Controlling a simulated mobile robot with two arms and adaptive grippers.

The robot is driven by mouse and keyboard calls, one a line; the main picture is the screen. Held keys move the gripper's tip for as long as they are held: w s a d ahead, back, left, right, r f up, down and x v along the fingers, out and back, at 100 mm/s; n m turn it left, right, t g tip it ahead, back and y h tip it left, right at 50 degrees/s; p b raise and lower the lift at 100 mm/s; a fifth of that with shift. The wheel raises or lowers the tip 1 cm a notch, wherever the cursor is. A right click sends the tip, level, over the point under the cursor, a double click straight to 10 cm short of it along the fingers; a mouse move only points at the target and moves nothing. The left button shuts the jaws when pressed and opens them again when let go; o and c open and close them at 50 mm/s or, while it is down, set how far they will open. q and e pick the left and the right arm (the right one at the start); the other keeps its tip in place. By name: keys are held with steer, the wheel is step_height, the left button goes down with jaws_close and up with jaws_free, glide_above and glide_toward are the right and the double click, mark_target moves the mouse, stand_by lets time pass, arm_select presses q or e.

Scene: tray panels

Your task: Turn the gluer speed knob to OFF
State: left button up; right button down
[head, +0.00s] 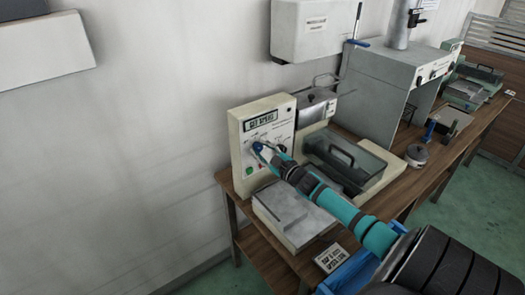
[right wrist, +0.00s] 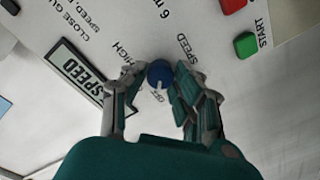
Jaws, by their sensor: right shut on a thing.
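The blue speed knob (head: 257,147) is on the cream control panel (head: 283,113) of the machine on the bench. In the right wrist view the knob (right wrist: 160,72) sits between labels HIGH, SPEED and OFF. A pale mark on its lower edge points toward the OFF label. My right gripper (right wrist: 163,76) is shut on the knob, one finger on each side; in the head view it (head: 265,151) is at the panel. My left gripper is out of view.
A green START button (right wrist: 245,44) and a red button (right wrist: 233,5) are beside the knob. A display (right wrist: 78,70) is on the other side. The dark handled tray (head: 345,160) and a grey plate (head: 292,212) lie near my right arm on the wooden bench.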

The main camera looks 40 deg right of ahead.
steer(key=shift+f, duration=0.15)
stand_by(0.3)
steer(key=c, duration=1)
jaws_free()
steer(key=s, duration=0.8)
steer(key=s+a, duration=0.1)
steer(key=s, duration=0.3)
steer(key=shift+a+r, duration=0.1)
steer(key=shift+r, duration=0.15)
